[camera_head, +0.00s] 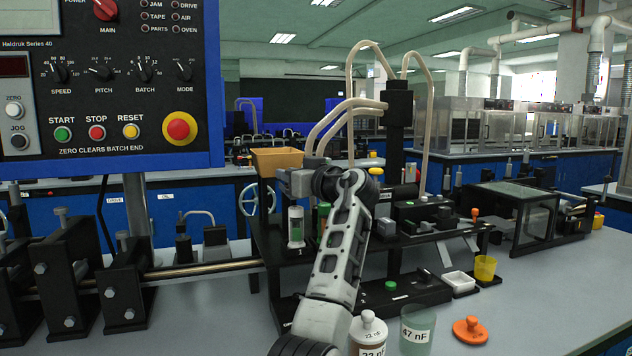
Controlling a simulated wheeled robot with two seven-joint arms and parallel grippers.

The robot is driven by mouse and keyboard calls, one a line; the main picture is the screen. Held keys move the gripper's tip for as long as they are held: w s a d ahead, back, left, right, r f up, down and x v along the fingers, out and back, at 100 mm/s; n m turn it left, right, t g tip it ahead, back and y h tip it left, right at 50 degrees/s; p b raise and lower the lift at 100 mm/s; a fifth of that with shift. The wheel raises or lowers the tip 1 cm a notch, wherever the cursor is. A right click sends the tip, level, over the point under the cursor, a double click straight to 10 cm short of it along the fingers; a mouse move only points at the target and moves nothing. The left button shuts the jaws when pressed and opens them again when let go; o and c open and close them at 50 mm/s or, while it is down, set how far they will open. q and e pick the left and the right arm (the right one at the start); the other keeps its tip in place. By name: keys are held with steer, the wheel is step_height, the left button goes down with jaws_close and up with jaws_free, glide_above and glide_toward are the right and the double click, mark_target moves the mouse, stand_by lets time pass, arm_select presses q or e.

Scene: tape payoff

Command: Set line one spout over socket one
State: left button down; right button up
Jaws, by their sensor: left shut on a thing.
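My left gripper (291,183) is at the end of the grey and black arm that rises from the bottom middle. It is shut at the end of a cream hose (338,110), on what looks like the line one spout; the fingers and wrist hide most of it. Two cream hoses run from the black post (398,122) down to the left behind the gripper. My right gripper is not in view.
An orange-tan bin (277,161) stands just behind the gripper. The control panel (110,85) fills the upper left. The bench at front right is clear.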

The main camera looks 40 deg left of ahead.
arm_select(q)
steer(key=shift+s+a+n+g, duration=0.1)
steer(key=shift+n+g, duration=0.2)
steer(key=shift+g, duration=0.2)
steer(key=c, duration=1.3)
jaws_free()
steer(key=shift+c, duration=0.2)
steer(key=d+b, duration=0.1)
steer(key=d, duration=1.5)
steer(key=shift+s+b, duration=0.3)
steer(key=shift+b, duration=0.1)
